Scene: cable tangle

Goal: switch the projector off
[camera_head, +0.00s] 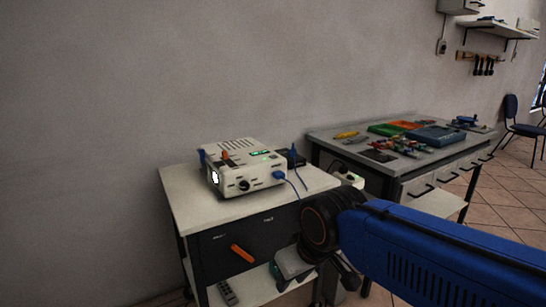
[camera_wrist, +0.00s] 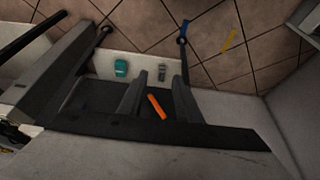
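The projector (camera_head: 240,168) is a white box on top of the cart at left centre in the head view. Its front lens (camera_head: 214,177) glows white and a small green display (camera_head: 261,153) is lit on its top. An orange part (camera_head: 225,155) sticks up from its top, and a blue plug (camera_head: 278,175) with a blue cable is at its right side. My gripper (camera_wrist: 158,92) has its two dark fingers apart, with nothing seen held between them. In the head view it is in front of the cart, lower than the projector. The projector is not recognisable in the wrist view.
A workbench (camera_head: 330,135) with trays and tools stands at right. Tiled floor (camera_head: 500,190) is free beyond.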

